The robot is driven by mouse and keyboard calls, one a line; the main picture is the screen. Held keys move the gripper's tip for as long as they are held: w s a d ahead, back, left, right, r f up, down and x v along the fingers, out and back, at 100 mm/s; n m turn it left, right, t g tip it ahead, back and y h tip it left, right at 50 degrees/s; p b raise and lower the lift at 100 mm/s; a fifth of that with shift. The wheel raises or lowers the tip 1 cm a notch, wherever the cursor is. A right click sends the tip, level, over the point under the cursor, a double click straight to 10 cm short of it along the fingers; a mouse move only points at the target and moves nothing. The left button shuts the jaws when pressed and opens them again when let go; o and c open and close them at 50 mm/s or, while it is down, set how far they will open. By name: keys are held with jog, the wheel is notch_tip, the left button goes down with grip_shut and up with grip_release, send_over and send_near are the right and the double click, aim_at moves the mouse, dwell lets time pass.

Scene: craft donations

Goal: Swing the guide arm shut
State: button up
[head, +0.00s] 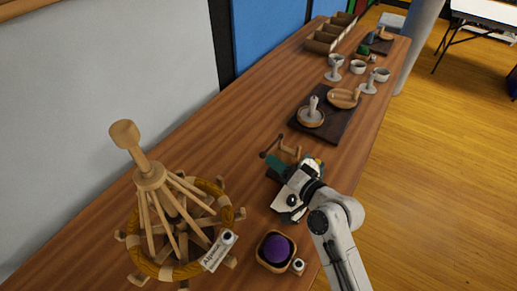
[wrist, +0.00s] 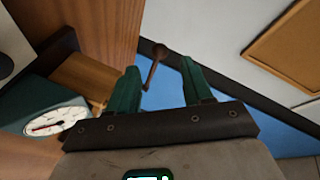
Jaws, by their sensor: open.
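A winding device stands on the wooden table just ahead of my gripper, partly hidden by it in the head view. A thin dark rod with a round knob (head: 264,154), which looks like the guide arm, sticks out at its left. In the wrist view a brown rod with a rounded end (wrist: 154,66) shows in the gap between my green fingers; I cannot tell whether it touches either one. My gripper (wrist: 160,82) is open with nothing clamped. It also shows in the head view (head: 277,166), close beside the device.
A teal housing with a white dial (wrist: 55,121) and a wooden block (wrist: 84,76) lie left of my fingers. A wooden yarn swift (head: 165,200) and a bowl with a purple ball (head: 276,250) stand nearby. A dark tray (head: 331,126) with dishes lies beyond.

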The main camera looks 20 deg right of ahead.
aim_at(272, 146)
jog(key=p+x, duration=0.1)
jog(key=x, duration=0.7)
jog(key=shift+w+a, duration=0.2)
jog(key=shift+w, duration=0.15)
jog(key=shift+f, duration=0.1)
grip_shut()
